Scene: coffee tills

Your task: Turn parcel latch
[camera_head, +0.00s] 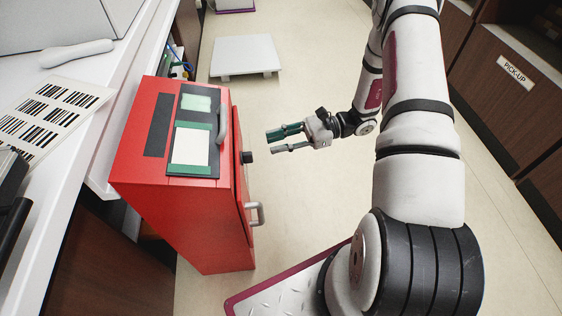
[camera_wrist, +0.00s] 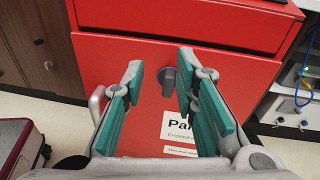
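A red parcel cabinet (camera_head: 185,195) stands beside the white counter in the head view. Its latch, a dark knob (camera_head: 247,157), sticks out from the side that faces my gripper. In the wrist view the grey latch (camera_wrist: 168,81) shows on the red front, between my finger pads in the picture. My gripper (camera_head: 271,141) has teal pads. It is open and empty, a short gap to the right of the latch in the head view. In the wrist view the fingers (camera_wrist: 160,77) are spread wide and do not appear to touch the latch.
A grey handle (camera_head: 256,213) sits below the latch. A white label (camera_wrist: 180,135) is on the red front. A white platform (camera_head: 245,56) stands on the floor behind. Wooden cabinets marked PICK-UP (camera_head: 515,72) line the right. The floor between is clear.

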